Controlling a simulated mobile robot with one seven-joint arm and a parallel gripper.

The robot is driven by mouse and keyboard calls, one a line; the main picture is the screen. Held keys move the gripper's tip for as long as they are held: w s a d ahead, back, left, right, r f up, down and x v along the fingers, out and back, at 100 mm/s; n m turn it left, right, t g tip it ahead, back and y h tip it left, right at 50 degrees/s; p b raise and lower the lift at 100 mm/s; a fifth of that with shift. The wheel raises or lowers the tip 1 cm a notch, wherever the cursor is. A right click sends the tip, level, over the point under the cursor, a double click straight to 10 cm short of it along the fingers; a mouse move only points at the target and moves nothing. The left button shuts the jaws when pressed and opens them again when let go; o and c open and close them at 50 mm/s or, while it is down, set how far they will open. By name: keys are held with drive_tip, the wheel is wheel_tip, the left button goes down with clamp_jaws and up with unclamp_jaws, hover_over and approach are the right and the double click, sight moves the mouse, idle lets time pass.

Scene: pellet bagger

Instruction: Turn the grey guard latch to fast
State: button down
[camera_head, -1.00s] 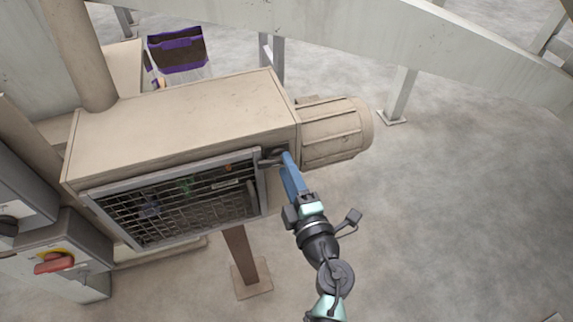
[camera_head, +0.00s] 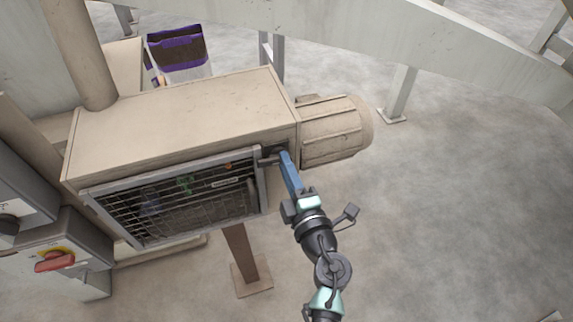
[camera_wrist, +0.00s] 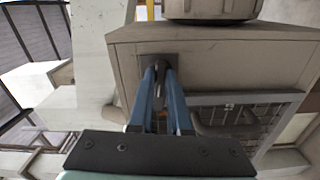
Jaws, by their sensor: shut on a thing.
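The grey guard latch (camera_head: 268,161) is at the upper right corner of the mesh guard (camera_head: 190,195), on the front of the beige housing. In the head view its bar lies roughly level, with its left end at the guard frame. My gripper (camera_head: 284,157) is at its right end, with blue fingers shut on it. In the wrist view the latch (camera_wrist: 160,84) shows between the fingers of my gripper (camera_wrist: 161,74), in front of a dark square plate. The fingers hide part of the latch.
A ribbed beige motor (camera_head: 333,130) sticks out right of the housing (camera_head: 185,115). A grey switch box with a red handle (camera_head: 54,262) stands at the lower left. A purple-and-brown bag (camera_head: 177,50) is behind. The floor at right is clear.

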drive_tip(key=shift+n+p, duration=0.3)
drive_tip(key=shift+n, duration=0.5)
drive_tip(key=c, duration=0.9)
unclamp_jaws()
drive_tip(key=shift+o, duration=0.2)
drive_tip(key=shift+s, duration=0.1)
drive_tip(key=b+v, duration=0.2)
drive_tip(key=v, duration=1.1)
drive_tip(key=shift+r, duration=0.15)
